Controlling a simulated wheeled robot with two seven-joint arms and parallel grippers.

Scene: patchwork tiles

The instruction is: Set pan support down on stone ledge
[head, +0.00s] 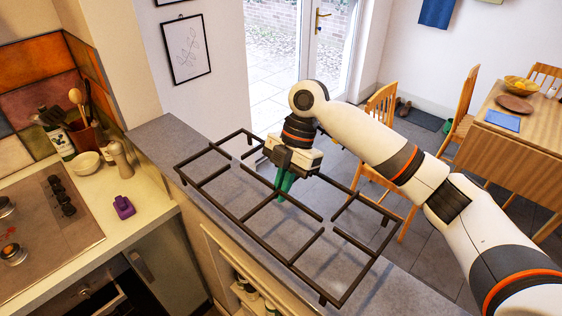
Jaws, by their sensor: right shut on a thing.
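The pan support (262,239), a long black rectangular grate with inner bars and short feet, lies lengthwise over the grey stone ledge (156,139) in the head view. My right gripper (285,186), with green fingers, reaches in from the right and is shut on the grate near its middle. The grate looks roughly level, and its far right side reaches out towards the ledge's right edge. I cannot tell whether its feet touch the stone or hang a little above it. My left gripper is not in view.
Left of the ledge is a lower counter with a hob (50,235), a purple object (123,206), a pepper mill (121,160), a bowl (86,162) and a utensil pot (87,136). Chairs and a wooden table (530,145) stand beyond. The ledge's far left end is bare.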

